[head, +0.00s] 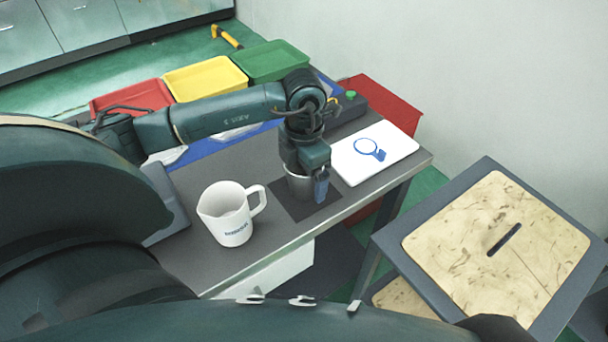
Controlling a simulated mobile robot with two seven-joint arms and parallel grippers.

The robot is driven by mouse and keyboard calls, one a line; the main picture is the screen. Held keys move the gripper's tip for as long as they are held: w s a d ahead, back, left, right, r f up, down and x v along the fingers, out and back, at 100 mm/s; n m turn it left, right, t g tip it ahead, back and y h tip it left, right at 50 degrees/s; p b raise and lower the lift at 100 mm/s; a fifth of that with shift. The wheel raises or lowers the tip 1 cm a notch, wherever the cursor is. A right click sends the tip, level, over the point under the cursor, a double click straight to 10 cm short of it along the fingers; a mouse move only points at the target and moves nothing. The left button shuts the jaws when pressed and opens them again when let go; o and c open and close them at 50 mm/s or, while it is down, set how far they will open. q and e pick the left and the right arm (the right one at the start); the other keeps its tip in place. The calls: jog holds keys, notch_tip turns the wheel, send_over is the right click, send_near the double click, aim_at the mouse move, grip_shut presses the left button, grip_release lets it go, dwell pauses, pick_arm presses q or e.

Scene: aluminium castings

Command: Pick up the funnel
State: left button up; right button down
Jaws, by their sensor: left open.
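One blue-tipped finger shows at the vessel's right side. The other finger is hidden, so I cannot tell whether it is inside the vessel or behind it. My right gripper is not in view.
A white jug (229,214) stands left of the vessel. A white board (375,157) with a blue ring-shaped item (368,148) lies to the right. Red (131,98), yellow (205,78) and green (270,61) trays stand behind my arm. A wooden-topped stool (480,270) is at right.

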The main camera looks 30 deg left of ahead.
pick_arm(q)
jog(key=shift+c, duration=0.3)
jog(key=c, duration=1)
jog(key=shift+c, duration=0.2)
jog(key=shift+r, duration=0.1)
